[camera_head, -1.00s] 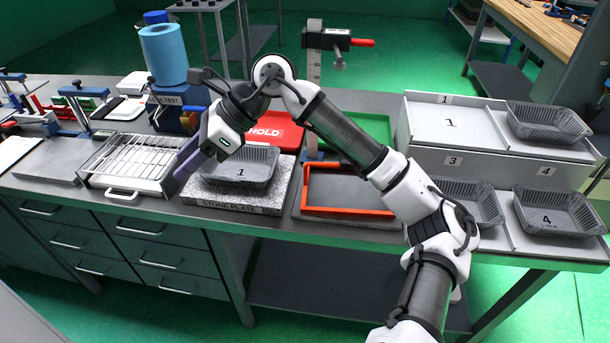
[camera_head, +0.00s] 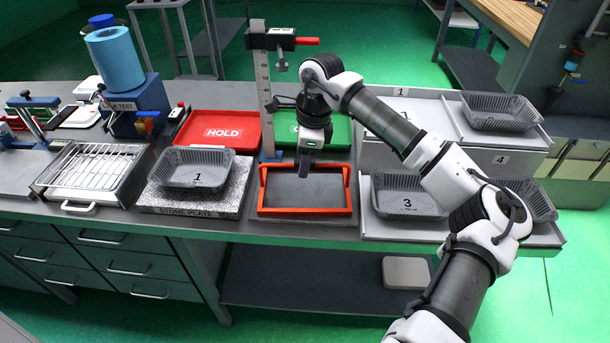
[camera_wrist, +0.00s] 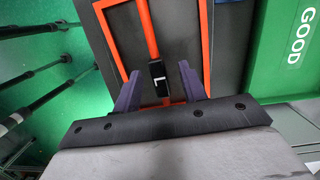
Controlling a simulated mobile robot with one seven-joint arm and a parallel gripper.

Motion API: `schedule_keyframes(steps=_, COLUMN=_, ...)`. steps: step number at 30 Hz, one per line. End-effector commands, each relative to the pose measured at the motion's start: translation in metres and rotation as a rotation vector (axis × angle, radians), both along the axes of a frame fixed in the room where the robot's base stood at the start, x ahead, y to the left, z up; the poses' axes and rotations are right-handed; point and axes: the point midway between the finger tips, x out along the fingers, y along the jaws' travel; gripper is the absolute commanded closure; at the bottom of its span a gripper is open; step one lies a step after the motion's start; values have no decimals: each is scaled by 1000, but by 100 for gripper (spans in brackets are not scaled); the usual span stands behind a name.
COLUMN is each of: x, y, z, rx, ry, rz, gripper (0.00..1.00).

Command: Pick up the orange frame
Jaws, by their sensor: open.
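The orange frame (camera_head: 305,213) lies flat on a dark plate (camera_head: 300,190) at the bench's front edge, in the middle of the head view. In the wrist view the orange frame (camera_wrist: 205,45) runs along both sides, with an orange bar between them carrying a black piece marked "L" (camera_wrist: 157,75). My gripper (camera_head: 303,172) is above the frame, pointing down. In the wrist view my gripper (camera_wrist: 160,88) is open, with its purple fingers either side of the black piece. The gap in height between fingertips and bar is hard to tell.
A foil tray (camera_head: 193,154) marked 1 sits on the stone plate (camera_head: 190,205) to the left. A foil tray (camera_head: 408,178) marked 3 is close on the right. A red HOLD tray (camera_head: 190,140) and a height gauge (camera_head: 263,85) stand behind. A green GOOD tray (camera_wrist: 290,75) adjoins.

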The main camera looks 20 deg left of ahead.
Motion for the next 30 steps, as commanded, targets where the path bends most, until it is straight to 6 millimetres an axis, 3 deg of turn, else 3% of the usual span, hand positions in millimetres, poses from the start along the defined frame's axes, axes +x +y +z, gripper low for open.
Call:
schedule_keyframes(steps=7, x=-1, y=2, z=-27, rx=2, ry=1, rz=1, gripper=58)
schedule_keyframes(steps=15, x=-1, y=3, z=-30, rx=1, ry=0, rz=1, gripper=60)
schedule_keyframes(steps=24, x=-1, y=3, z=-30, rx=1, ry=0, rz=1, gripper=99)
schedule_keyframes(steps=30, x=-1, y=3, z=-30, rx=1, ry=-1, rz=1, gripper=100)
